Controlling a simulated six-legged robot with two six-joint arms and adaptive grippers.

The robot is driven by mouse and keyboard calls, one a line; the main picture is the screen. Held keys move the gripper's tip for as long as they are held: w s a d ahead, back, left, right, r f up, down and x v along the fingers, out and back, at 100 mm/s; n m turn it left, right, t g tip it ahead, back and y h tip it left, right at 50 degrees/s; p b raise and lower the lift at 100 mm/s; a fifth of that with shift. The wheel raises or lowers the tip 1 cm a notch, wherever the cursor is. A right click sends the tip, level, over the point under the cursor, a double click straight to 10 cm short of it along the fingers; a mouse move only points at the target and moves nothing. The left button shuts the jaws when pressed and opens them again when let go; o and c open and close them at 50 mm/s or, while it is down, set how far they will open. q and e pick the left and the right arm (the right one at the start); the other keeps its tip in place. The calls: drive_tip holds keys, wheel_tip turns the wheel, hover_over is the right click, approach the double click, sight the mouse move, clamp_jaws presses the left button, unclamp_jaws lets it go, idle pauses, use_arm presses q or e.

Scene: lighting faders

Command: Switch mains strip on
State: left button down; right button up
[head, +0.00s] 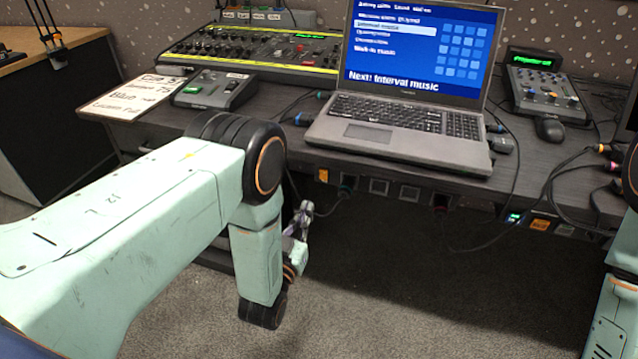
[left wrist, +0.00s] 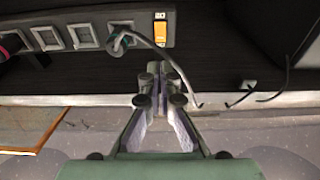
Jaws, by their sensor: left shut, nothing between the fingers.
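The mains strip (head: 394,190) runs under the desk's front edge, with several sockets and an orange switch (head: 322,175) at its left end. In the left wrist view the strip (left wrist: 64,38) crosses the top, and its orange switch (left wrist: 160,32) stands just beyond my fingertips. My left gripper (head: 304,208) is shut and empty, below and left of the switch in the head view. It also shows in the left wrist view (left wrist: 160,70), apart from the strip. A grey plug with a cable (left wrist: 119,40) sits in the socket beside the switch. My right gripper is out of view.
A laptop (head: 405,115), a mixing desk (head: 255,52) and a small fader box (head: 545,90) stand on the desk. A second strip with a green light (head: 514,217) hangs at the right among loose cables. Carpet lies open below.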

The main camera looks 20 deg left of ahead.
sight(320, 175)
use_arm(q)
drive_tip(key=w+b, duration=0.1)
drive_tip(key=w, duration=0.2)
drive_tip(key=w+b, duration=0.1)
drive_tip(key=w, duration=0.2)
drive_tip(key=w+r+b, duration=0.1)
drive_tip(key=w, duration=0.3)
drive_tip(key=shift+d, duration=0.1)
drive_tip(key=shift+w+r, duration=0.1)
drive_tip(key=shift+w+r+g+p, duration=0.35)
drive_tip(key=shift+r+g+p, duration=0.15)
drive_tip(key=shift+p, duration=0.25)
drive_tip(key=shift+f, duration=0.1)
